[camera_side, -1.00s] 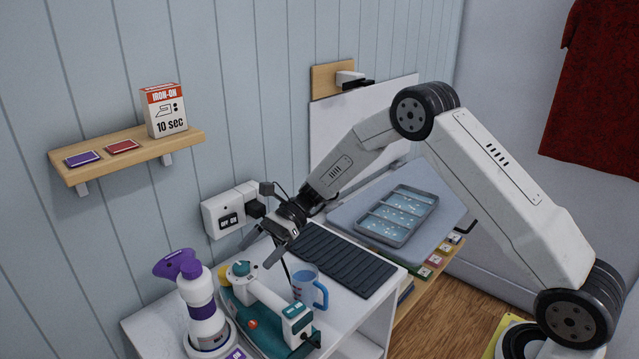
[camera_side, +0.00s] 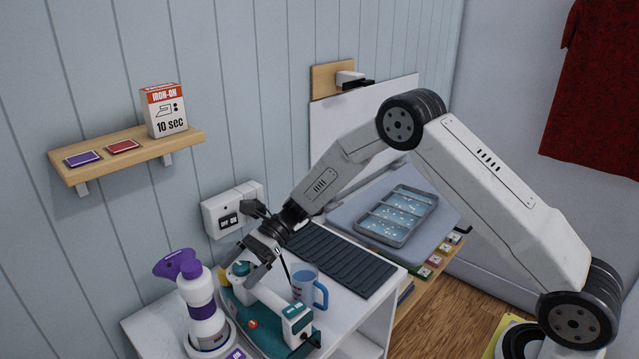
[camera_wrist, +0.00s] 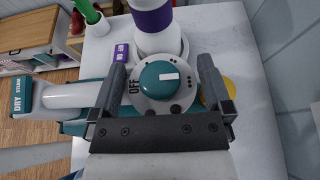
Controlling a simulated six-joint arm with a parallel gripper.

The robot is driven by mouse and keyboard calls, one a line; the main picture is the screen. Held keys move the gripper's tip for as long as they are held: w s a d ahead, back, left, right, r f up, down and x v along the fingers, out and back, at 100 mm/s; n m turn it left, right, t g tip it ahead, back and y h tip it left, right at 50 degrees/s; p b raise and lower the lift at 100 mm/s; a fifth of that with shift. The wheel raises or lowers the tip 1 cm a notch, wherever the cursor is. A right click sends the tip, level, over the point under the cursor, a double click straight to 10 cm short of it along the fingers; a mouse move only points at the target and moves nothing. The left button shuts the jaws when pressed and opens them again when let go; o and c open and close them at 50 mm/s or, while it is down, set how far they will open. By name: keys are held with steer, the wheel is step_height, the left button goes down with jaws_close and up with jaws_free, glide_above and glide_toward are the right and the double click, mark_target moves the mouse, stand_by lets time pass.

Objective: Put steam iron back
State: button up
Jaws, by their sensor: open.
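The steam iron (camera_side: 262,298), white and teal, lies on the white table (camera_side: 152,324) at the lower middle of the side view. It has a round teal dial (camera_side: 239,268) at its far end. My gripper (camera_side: 240,266) is open at that end. In the wrist view, the fingers of my gripper (camera_wrist: 163,72) stand on either side of the dial (camera_wrist: 158,80), which is marked OFF; I cannot tell whether they touch it. The iron's white handle (camera_wrist: 72,96) runs left there. A dark ribbed mat (camera_side: 340,262) lies empty on the table behind the iron.
A blue mug (camera_side: 308,287) stands close beside the iron. A white and purple spray bottle (camera_side: 203,312) stands to its left. A wall socket (camera_side: 232,211) with a plug and cord is behind my gripper. A blue tray (camera_side: 397,213) lies farther back.

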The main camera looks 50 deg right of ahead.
jaws_close()
steer(key=shift+r, duration=0.1)
steer(key=shift+r, duration=0.15)
stand_by(0.4)
